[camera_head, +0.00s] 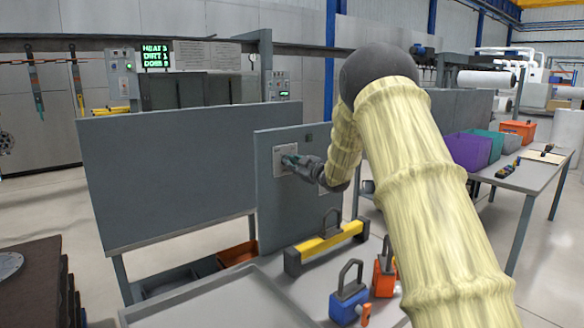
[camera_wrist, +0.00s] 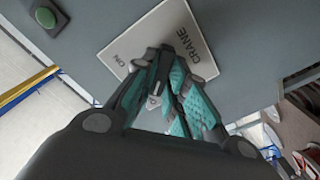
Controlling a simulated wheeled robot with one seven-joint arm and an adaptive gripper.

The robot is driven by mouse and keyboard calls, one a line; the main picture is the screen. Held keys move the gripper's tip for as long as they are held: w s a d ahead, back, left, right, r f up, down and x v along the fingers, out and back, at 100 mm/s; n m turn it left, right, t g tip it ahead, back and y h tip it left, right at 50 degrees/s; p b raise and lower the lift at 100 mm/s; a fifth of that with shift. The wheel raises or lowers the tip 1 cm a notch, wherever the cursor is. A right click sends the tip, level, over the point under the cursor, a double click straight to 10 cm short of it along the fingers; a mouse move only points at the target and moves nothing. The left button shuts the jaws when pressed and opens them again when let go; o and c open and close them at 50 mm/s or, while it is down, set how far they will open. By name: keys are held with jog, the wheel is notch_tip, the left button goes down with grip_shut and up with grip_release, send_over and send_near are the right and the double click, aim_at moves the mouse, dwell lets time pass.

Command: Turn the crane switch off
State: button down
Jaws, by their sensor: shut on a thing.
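The crane switch plate (camera_wrist: 195,30) is a pale plate with "CRANE" and "ON" printed on it, tilted in the wrist view. It also shows in the head view as a light plate (camera_head: 281,149) on the upright grey panel (camera_head: 275,205). My gripper (camera_head: 290,160) is at the plate. In the wrist view, its teal-padded fingers (camera_wrist: 168,85) are closed together on the switch lever (camera_wrist: 152,102), of which only a small pale part shows between them. The fingers hide most of the lever, so its position cannot be told.
A green button (camera_wrist: 46,17) sits on the panel beside the plate. Below the panel stand a yellow bar with a handle (camera_head: 327,243), a blue handled block (camera_head: 348,298) and an orange one (camera_head: 384,275). A grey tray (camera_head: 215,300) lies at the front.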

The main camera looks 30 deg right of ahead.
jog(key=shift+f, duration=0.1)
dwell(0.4)
jog(key=c, duration=1.4)
grip_release()
jog(key=shift+d, duration=0.1)
jog(key=shift+c, duration=0.2)
jog(key=shift+s, duration=0.1)
jog(key=s+d, duration=0.1)
jog(key=s, duration=1.1)
jog(key=shift+w, duration=0.1)
